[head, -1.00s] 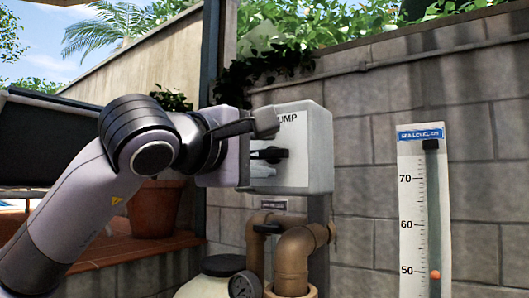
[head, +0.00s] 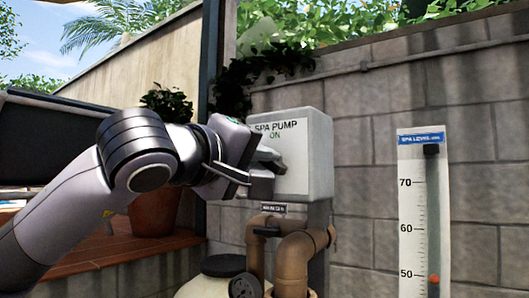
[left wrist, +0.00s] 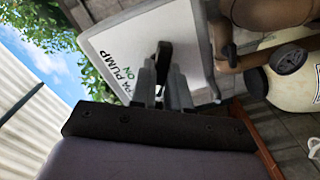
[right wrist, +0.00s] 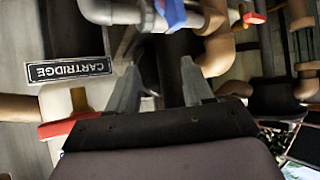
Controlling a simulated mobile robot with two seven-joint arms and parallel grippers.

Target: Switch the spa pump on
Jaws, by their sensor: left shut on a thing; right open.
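The spa pump switch box (head: 312,160) is pale grey, fixed by the block wall in the head view. Its face reads SPA PUMP with a green ON mark below. In the left wrist view, my left gripper (left wrist: 161,80) is shut on the black switch handle (left wrist: 164,53), one finger on each side. The handle's exact angle is hard to tell. My right gripper (right wrist: 160,85) is open and empty in the right wrist view.
A spa level scale (head: 423,215) is on the right. A CARTRIDGE plate (right wrist: 70,69) and pipes lie near my right gripper.

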